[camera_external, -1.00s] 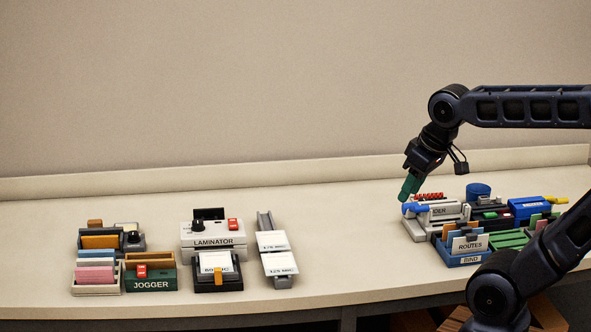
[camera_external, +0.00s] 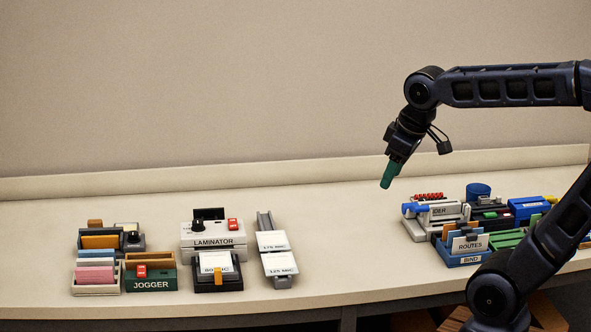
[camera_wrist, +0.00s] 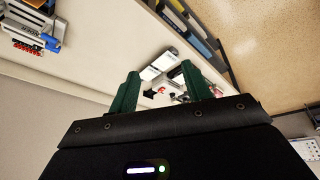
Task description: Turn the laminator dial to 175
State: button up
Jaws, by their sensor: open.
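The laminator (camera_external: 213,238) is a white box labelled LAMINATOR, left of centre on the counter in the external view. Its black dial (camera_external: 197,225) is on the top left, beside a red switch (camera_external: 233,224). The dial's numbers are too small to read. My gripper (camera_external: 386,186) has green fingers and hangs above the counter, well to the right of the laminator and touching nothing. In the wrist view my gripper (camera_wrist: 158,85) is open and empty, with small white, black and red items seen far off between and beside the fingers.
A tray labelled 125 MIC (camera_external: 279,262) stands right of the laminator, and a black-and-white unit (camera_external: 217,274) sits in front of it. The green JOGGER (camera_external: 150,278) is at left. A binding group with the blue ROUTES holder (camera_external: 468,250) is at right. The middle counter is clear.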

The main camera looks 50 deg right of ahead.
jog(key=w+a+r+n+g, duration=0.1)
jog(key=w+r+n, duration=0.15)
jog(key=w, duration=0.45)
jog(key=w+r+n, duration=0.1)
jog(key=w+n, duration=0.2)
jog(key=w, duration=0.5)
jog(key=n+g, duration=0.3)
jog(key=n, duration=1.2)
send_over(198, 221)
notch_tip(198, 221, down, 16)
notch_tip(198, 221, down, 11)
jog(key=shift+r, duration=0.1)
jog(key=c, duration=1)
